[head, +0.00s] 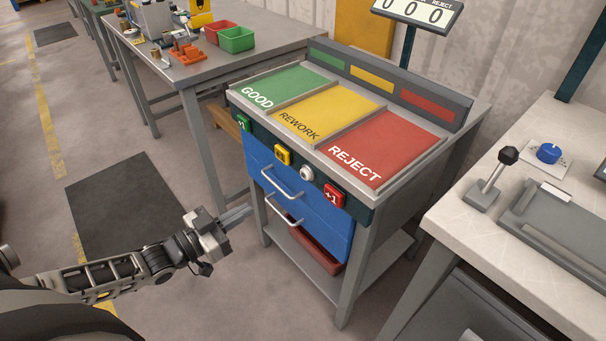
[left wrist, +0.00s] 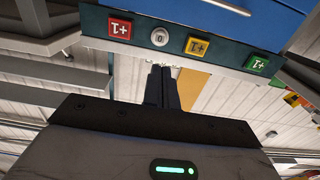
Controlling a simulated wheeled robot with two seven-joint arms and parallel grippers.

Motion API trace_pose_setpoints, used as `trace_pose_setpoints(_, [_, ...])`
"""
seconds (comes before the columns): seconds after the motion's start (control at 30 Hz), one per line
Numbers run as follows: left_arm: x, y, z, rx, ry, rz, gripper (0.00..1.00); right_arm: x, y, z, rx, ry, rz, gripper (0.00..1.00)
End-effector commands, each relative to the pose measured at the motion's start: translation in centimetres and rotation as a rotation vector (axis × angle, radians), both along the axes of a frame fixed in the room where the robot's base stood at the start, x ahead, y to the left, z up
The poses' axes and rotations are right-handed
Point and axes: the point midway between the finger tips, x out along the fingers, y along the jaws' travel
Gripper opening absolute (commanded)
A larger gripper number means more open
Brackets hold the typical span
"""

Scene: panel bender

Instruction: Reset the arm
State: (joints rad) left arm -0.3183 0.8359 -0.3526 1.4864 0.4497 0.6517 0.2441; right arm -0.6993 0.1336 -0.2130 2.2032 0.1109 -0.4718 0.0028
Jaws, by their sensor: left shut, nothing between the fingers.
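My left gripper (head: 238,214) is shut and empty. In the head view it hangs in front of the sorting stand, left of the blue drawers (head: 286,190), and appears apart from them. The left wrist view shows its closed fingers (left wrist: 161,88) pointing toward the stand's button strip (left wrist: 180,42), which appears upside down there. That strip carries a red button (head: 333,196), a white round button (head: 306,174), a yellow button (head: 282,155) and a green button (head: 243,123). My right gripper is not in view.
The stand's top has green GOOD (head: 285,88), yellow REWORK (head: 325,113) and red REJECT (head: 380,148) fields. A counter display (head: 418,12) stands behind. At right is a bench (head: 450,222) with a black-knobbed lever (head: 496,178). A workbench (head: 190,75) is behind left. Floor left is clear.

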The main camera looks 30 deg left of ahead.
Motion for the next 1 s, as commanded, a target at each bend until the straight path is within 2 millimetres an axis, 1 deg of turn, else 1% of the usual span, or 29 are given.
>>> trace_pose_setpoints(0.5, [0.0, 0.0, 0.0, 0.000, 0.000, 0.000, 0.00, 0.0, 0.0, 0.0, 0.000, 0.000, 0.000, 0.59])
trace_pose_setpoints(0.6, [0.0, -0.6, -0.2, 0.000, 0.015, 0.000, 0.00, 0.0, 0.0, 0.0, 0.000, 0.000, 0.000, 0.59])
trace_pose_setpoints(0.67, [0.0, -1.6, -0.7, 0.003, 0.047, 0.002, 0.00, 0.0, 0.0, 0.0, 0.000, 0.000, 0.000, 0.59])
trace_pose_setpoints(0.77, [-0.3, -4.8, -2.0, 0.023, 0.146, 0.007, 0.00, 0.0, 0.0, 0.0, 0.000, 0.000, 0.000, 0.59])
trace_pose_setpoints(0.83, [-0.8, -7.4, -2.9, 0.049, 0.241, 0.013, 0.00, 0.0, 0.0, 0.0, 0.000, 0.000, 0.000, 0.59])
trace_pose_setpoints(0.9, [-1.5, -9.9, -3.5, 0.087, 0.343, 0.021, 0.00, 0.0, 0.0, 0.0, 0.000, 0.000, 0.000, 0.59])
trace_pose_setpoints(1.0, [-3.0, -12.5, -3.7, 0.150, 0.487, 0.039, 0.00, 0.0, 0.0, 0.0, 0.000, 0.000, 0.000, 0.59])
